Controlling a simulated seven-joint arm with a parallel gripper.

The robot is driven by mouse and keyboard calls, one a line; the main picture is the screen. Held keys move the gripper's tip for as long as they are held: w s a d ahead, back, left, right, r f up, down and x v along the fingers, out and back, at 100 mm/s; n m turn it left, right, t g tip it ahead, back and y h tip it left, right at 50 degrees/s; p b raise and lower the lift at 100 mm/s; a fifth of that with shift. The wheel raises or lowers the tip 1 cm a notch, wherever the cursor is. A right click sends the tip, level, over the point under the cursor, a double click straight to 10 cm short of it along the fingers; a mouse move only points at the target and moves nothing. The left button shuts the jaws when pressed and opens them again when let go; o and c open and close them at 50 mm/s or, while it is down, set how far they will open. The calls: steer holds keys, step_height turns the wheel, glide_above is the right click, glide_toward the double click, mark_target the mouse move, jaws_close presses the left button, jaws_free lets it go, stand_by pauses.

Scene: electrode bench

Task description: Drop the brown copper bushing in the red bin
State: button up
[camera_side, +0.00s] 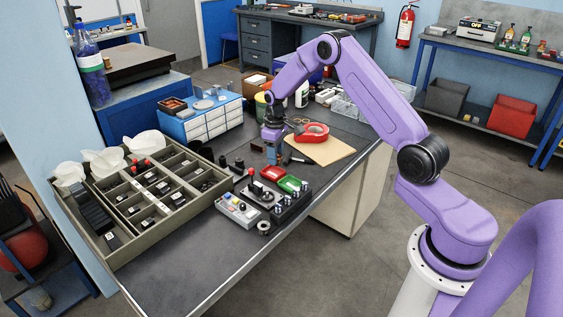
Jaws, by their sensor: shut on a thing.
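My gripper (272,158) points down over the bench, just behind the red bin (271,174) in the picture. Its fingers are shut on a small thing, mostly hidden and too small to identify. I cannot make out the brown copper bushing for certain anywhere. The red bin is a small shallow tray on the bench, beside a green bin (291,184). I cannot tell exactly how high the fingertips are above the bench.
A grey device (238,211) and a black rack of small parts (291,207) stand in front of the bins. A compartmented tray (118,255) fills the left. The front bench top (185,275) is clear.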

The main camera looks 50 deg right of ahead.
steer(key=shift+w+d+f, duration=0.6)
steer(key=shift+d+f, duration=0.25)
steer(key=shift+f, duration=0.35)
steer(key=shift+w+d+f, duration=0.6)
steer(key=shift+d+f, duration=0.2)
steer(key=shift+f, duration=0.4)
steer(key=shift+w+d+f, duration=0.6)
steer(key=shift+d+f, duration=0.25)
steer(key=shift+f, duration=0.35)
steer(key=shift+f, duration=0.85)
steer(key=o, duration=1.2)
steer(key=shift+c, duration=0.2)
step_height(320, 180, up, 17)
steer(key=shift+r, duration=0.2)
